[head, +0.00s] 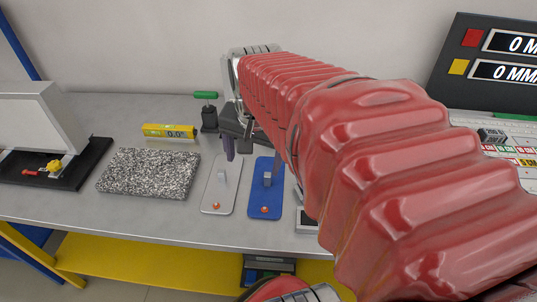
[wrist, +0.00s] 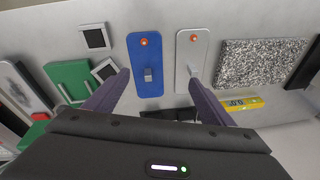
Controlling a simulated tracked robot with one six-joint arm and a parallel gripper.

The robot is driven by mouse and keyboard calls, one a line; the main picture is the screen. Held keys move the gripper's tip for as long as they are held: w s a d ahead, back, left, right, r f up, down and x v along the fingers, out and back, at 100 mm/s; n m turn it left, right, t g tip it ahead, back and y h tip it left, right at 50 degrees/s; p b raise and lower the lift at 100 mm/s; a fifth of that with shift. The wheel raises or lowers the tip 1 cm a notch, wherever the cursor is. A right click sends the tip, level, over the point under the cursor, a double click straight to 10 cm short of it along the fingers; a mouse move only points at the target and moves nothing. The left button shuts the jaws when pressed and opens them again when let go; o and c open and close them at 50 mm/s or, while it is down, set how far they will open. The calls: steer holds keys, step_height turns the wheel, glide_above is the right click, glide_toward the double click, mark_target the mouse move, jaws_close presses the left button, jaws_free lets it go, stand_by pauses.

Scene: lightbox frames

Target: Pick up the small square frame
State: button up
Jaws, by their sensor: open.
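Two small square frames with pale borders and dark centres show in the wrist view, left of the blue plate. One frame (wrist: 95,37) lies nearer the top; the other frame (wrist: 105,70) is turned at an angle, near the left finger. I cannot tell which is smaller. In the head view one frame (head: 307,229) shows at the bench's front, partly hidden by my red arm. My gripper (wrist: 158,82) is open and empty, with its purple fingers apart over the blue plate's end. In the head view my gripper (head: 250,150) is above the back part of the plates.
The blue plate (head: 265,203) and grey plate (head: 211,199) each carry an upright lever. A speckled block (head: 150,172), yellow level (head: 170,131) and black-based box (head: 88,172) stand left. A green board (wrist: 66,74) lies beside the angled frame. Bare bench (head: 150,217) runs along the front.

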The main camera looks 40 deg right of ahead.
steer(key=s+d+f+m+g, duration=0.1)
steer(key=s+d+f+m, duration=0.1)
steer(key=d+m, duration=0.3)
steer(key=s+d+f+m+g+y, duration=0.1)
steer(key=s+d+f+m, duration=0.1)
steer(key=d+m, duration=0.4)
steer(key=s+d, duration=0.1)
steer(key=d, duration=0.4)
steer(key=shift+s, duration=0.15)
step_height(320, 180, down, 8)
steer(key=shift+f, duration=0.25)
steer(key=shift+s+f, duration=0.1)
steer(key=shift+f, duration=2.5)
steer(key=shift+c, duration=0.7)
